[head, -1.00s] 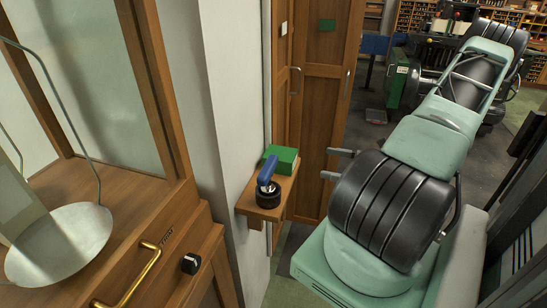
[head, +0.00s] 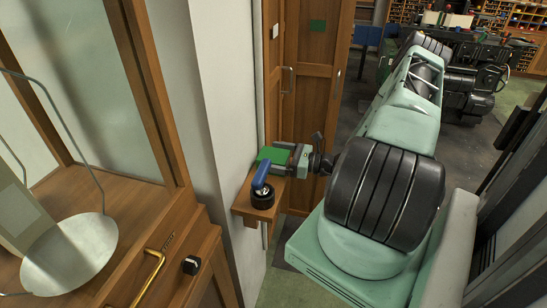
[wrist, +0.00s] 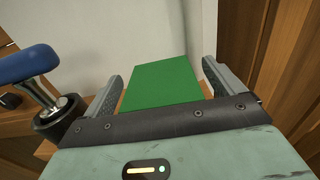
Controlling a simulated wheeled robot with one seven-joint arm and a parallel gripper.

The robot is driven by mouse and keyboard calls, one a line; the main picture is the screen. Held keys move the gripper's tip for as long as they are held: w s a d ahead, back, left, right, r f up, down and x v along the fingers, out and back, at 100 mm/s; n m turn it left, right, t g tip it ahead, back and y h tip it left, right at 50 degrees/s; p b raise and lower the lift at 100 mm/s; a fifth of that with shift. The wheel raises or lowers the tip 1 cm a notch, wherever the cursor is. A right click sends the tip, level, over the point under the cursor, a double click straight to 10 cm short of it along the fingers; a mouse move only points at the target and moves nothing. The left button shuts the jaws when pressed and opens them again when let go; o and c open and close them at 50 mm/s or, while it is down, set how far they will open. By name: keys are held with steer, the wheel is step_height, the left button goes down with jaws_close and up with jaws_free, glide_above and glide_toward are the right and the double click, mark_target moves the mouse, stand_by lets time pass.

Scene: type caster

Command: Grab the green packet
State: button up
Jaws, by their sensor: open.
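The green packet (head: 272,154) sits on a small wooden wall shelf (head: 245,209), behind a blue-handled tool with a black round base. In the wrist view the green packet (wrist: 163,84) lies between the two fingers of my gripper (wrist: 163,82). My gripper is open, with one finger on each side of the packet. I cannot tell whether either finger touches it. In the head view my gripper (head: 285,155) reaches the shelf from the right and partly hides the packet.
The blue-handled tool (head: 263,179) stands close by on the shelf's front part; it also shows at left in the wrist view (wrist: 40,75). A pale wall (head: 225,90) is left of the shelf. A wooden door (head: 312,100) is behind. A glass-fronted cabinet with a metal pan (head: 70,255) stands at left.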

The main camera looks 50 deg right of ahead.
steer(key=shift+w+a, duration=0.15)
steer(key=shift+w, duration=0.3)
steer(key=c, duration=1.9)
steer(key=shift+r, duration=0.1)
steer(key=shift+c, duration=0.6)
